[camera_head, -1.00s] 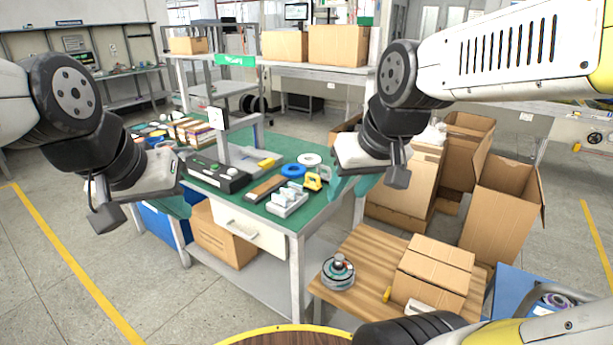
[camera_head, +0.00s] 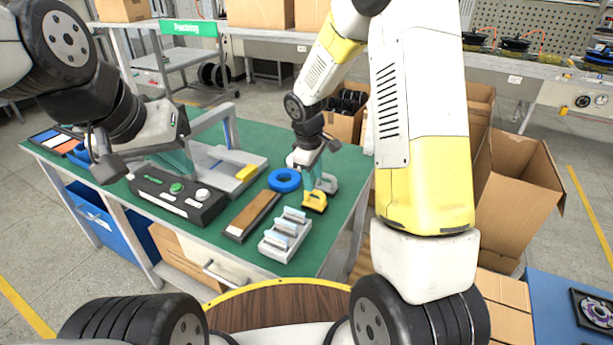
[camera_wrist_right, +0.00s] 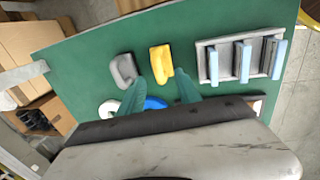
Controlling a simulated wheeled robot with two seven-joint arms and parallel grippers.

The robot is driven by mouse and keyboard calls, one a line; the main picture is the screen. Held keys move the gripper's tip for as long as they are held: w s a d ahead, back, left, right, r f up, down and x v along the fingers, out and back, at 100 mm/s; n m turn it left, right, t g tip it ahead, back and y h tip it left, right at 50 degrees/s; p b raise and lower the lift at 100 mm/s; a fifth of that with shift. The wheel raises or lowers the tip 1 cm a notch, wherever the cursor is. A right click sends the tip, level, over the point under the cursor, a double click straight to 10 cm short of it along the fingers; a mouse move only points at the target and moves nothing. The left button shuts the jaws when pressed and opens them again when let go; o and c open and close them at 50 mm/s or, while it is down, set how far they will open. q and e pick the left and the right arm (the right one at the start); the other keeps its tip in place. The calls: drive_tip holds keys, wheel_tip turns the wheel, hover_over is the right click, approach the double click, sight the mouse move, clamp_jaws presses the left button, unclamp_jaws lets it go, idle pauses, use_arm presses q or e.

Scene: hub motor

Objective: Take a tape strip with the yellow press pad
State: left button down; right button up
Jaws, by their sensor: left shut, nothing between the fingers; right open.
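The yellow press pad (camera_head: 314,202) stands on the green bench top; it also shows in the right wrist view (camera_wrist_right: 161,63). My right gripper (camera_head: 312,180) is open and empty, pointing down close to the pad. In the right wrist view, the fingertips (camera_wrist_right: 160,90) are spread, with the pad just beyond the gap between them. A grey rack (camera_head: 270,246) holds several pale blue strips (camera_head: 287,226), in front of and to the left of the pad. It shows at upper right in the right wrist view (camera_wrist_right: 208,63). My left gripper (camera_head: 180,163) is shut and empty over the bench's left part.
A grey pad (camera_head: 328,184) stands close beside the yellow one. A blue ring (camera_head: 284,180), a brown-topped block (camera_head: 250,214) and a black control box (camera_head: 176,197) lie to the left. The green bench top (camera_head: 338,213) is clear right of the rack.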

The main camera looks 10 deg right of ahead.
sight(315, 194)
drive_tip(key=f, duration=0.2)
drive_tip(key=w+f, duration=0.1)
drive_tip(key=f, duration=0.2)
drive_tip(key=d+f, duration=0.1)
drive_tip(key=f, duration=0.1)
drive_tip(key=shift+w+f, duration=0.25)
drive_tip(key=shift+w, duration=0.1)
clamp_jaws()
